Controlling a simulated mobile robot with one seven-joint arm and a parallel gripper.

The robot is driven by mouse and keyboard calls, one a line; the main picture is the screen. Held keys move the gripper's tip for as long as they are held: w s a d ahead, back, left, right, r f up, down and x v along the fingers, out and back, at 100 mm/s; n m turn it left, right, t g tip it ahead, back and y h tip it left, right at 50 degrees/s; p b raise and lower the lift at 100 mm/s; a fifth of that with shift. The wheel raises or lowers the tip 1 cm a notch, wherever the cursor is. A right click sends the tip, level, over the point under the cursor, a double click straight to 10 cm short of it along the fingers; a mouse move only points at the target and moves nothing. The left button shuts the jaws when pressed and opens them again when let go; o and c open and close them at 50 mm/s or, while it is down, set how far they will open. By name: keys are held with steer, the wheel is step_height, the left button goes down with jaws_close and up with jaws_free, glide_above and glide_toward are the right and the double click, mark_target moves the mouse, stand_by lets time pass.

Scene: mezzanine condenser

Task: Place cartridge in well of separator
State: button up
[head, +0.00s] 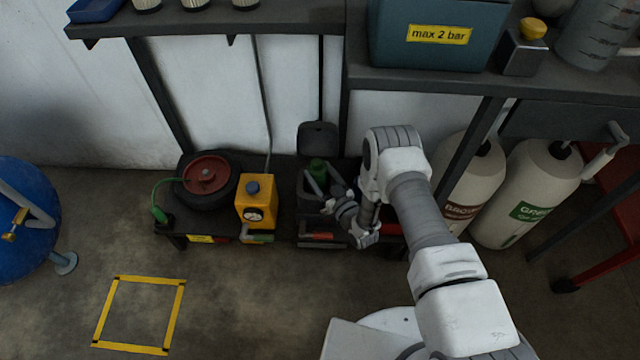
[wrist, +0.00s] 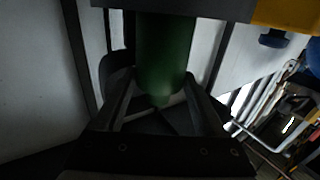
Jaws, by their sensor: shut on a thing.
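The green cartridge (head: 317,171) is a dark green cylinder. In the wrist view the cartridge (wrist: 165,55) stands between the two fingers of my gripper (wrist: 160,85), which is shut on it. In the head view my gripper (head: 326,188) reaches in from the right, over a dark open box (head: 304,212) with a raised lid (head: 318,138). This box looks like the separator. The cartridge shows above or inside the box opening; I cannot tell how deep it sits. The well is hidden by my gripper and the cartridge.
A yellow box (head: 256,208) with a blue knob and a black drum with a red hub (head: 205,175) stand left on the low shelf. Gas cylinders (head: 527,190) stand right. A bench (head: 420,78) overhangs behind. The floor in front is clear, with a yellow-taped square (head: 97,327).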

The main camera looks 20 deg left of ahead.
mark_target(322, 185)
steer(key=shift+f+b, duration=0.75)
steer(key=shift+f, duration=1.05)
steer(key=shift+f, duration=0.55)
steer(key=o, duration=1.5)
steer(key=shift+o, duration=0.2)
